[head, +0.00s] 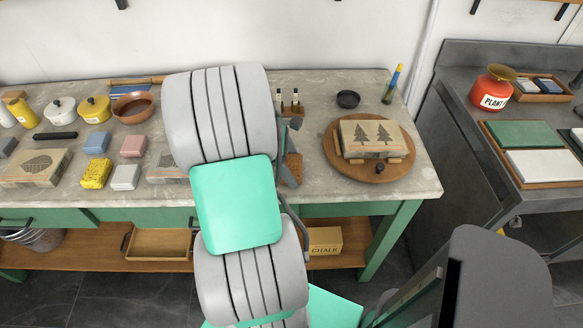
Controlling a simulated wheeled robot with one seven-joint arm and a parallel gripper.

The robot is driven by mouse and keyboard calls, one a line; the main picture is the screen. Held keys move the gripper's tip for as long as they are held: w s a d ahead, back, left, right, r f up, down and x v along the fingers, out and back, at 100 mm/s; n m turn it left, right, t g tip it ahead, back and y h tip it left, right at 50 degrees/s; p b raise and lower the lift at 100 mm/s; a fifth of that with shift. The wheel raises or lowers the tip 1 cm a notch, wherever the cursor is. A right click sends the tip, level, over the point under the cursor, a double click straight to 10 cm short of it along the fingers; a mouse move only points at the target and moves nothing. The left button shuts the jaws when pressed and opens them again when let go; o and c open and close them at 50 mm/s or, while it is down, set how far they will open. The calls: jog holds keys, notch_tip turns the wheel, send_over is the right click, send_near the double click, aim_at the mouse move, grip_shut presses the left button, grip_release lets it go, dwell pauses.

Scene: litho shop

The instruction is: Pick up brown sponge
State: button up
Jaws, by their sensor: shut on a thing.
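The brown sponge (292,168) shows as a brown, speckled piece just right of my arm, over the middle of the stone-topped table. My gripper (287,152) is there too, a grey part showing past the arm's edge. It is shut on the sponge. My arm hides most of the gripper and the left part of the sponge. I cannot tell whether the sponge touches the tabletop.
A round wooden board (337,166) with a tree-carved block (372,138) lies to the right. A small bottle rack (291,108) and dark dish (348,98) stand behind. Left are a yellow sponge (96,173), pink block (133,146) and brown bowl (133,105).

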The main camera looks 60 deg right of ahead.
jog(key=c, duration=0.3)
jog(key=shift+r, duration=0.3)
notch_tip(320, 180, up, 2)
jog(key=shift+r, duration=0.1)
jog(key=w+a+r+p, duration=0.2)
jog(key=w+a+r, duration=0.2)
jog(key=a+r, duration=0.6)
jog(key=a, duration=0.3)
jog(key=shift+a, duration=0.3)
jog(key=o, duration=0.7)
jog(key=shift+r, duration=0.1)
jog(key=shift+s, duration=0.1)
jog(key=c, duration=0.6)
